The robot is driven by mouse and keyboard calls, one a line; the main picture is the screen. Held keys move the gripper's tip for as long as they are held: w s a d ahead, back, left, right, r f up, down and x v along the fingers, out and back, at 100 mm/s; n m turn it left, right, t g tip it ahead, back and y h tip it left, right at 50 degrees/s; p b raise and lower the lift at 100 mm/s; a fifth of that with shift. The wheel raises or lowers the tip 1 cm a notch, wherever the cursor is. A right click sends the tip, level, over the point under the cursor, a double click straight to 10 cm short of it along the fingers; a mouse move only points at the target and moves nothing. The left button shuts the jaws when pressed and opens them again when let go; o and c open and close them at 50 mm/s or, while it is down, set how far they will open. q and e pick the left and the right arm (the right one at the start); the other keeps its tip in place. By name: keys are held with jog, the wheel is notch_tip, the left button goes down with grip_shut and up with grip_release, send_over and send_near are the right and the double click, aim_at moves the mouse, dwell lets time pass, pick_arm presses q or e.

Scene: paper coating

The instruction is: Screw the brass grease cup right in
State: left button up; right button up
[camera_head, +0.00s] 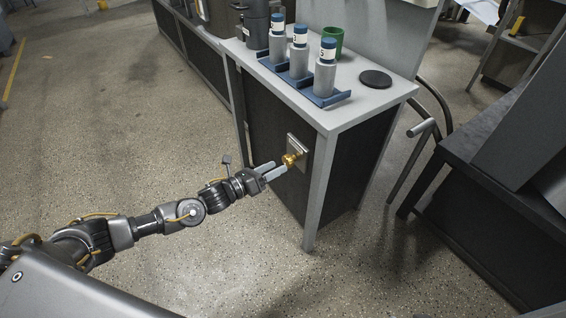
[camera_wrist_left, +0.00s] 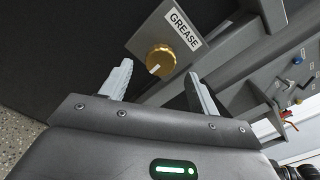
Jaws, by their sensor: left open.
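The brass grease cup (camera_head: 290,159) sits on a grey plate (camera_head: 300,146) on the dark side of the bench. In the left wrist view the brass cup (camera_wrist_left: 160,61) is a knurled round knob with a white mark, on the plate labelled GREASE (camera_wrist_left: 184,29). My left gripper (camera_head: 279,170) is open in front of the cup. In the left wrist view its two fingers (camera_wrist_left: 158,85) stand apart on either side below the cup, with nothing held between them. How far the cup is screwed in cannot be told. My right gripper is not in view.
The light bench top (camera_head: 362,107) holds several grey bottles with blue caps (camera_head: 299,52) in a blue rack (camera_head: 318,97), a green cup (camera_head: 333,40) and a black disc (camera_head: 376,78). A bench leg (camera_head: 317,195) stands just right of the plate. The floor at left is clear.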

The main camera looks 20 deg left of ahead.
pick_arm(q)
jog(key=v, duration=0.5)
jog(key=shift+s+a, duration=0.25)
jog(key=shift+s, duration=0.1)
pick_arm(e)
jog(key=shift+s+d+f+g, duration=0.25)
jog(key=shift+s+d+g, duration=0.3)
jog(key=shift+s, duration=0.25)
